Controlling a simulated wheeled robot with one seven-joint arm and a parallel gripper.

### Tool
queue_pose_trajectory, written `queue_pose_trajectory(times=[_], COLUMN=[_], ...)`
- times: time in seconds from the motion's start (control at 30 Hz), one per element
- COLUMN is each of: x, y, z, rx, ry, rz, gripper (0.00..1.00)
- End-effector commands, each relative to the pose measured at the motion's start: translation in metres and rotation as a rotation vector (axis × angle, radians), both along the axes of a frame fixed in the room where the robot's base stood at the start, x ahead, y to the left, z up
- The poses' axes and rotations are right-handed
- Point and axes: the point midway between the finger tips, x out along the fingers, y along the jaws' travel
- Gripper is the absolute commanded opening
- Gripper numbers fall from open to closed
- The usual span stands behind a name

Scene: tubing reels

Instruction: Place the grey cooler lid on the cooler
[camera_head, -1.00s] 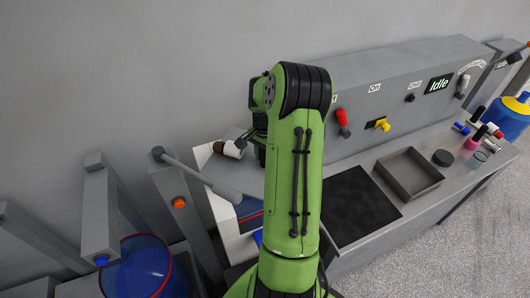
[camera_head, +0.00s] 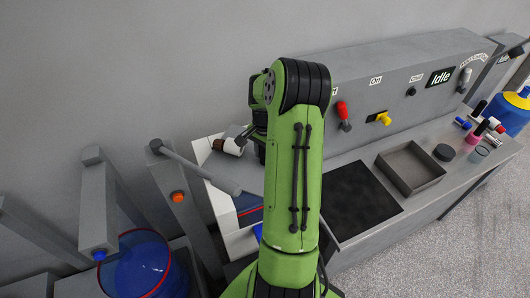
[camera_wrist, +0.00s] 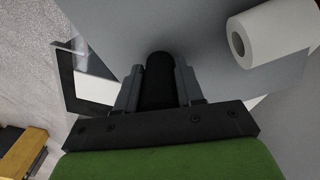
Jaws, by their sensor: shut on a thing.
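In the wrist view my gripper (camera_wrist: 160,95) is shut on a short black handle (camera_wrist: 159,78). A broad flat grey surface (camera_wrist: 125,25) lies beyond the handle and looks like the grey cooler lid; I cannot tell whether it touches anything below.
A white roll (camera_wrist: 265,35) lies close to the right of my gripper. A grey bar (camera_head: 200,170) slants over the box's left side. A grey tray (camera_head: 411,187) and a black mat (camera_head: 362,205) are on the bench to the right.

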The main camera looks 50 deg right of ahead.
Motion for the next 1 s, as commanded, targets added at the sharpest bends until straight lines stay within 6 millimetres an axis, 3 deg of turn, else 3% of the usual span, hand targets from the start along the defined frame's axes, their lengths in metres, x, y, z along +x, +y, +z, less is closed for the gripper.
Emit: queue_pose_trajectory(times=[0.03,0.23,0.57,0.67,1.0], x=[0.000,0.000,0.000,0.001,0.001], y=[0.000,0.000,-0.001,-0.001,0.000], z=[-0.001,0.000,0.006,0.026,0.122], rx=[-0.001,-0.001,-0.003,-0.005,-0.004], ry=[-0.001,-0.001,-0.001,-0.004,-0.003], rz=[0.000,0.000,0.000,0.001,0.001], gripper=[0.39,0.67,0.67,0.67,0.67])
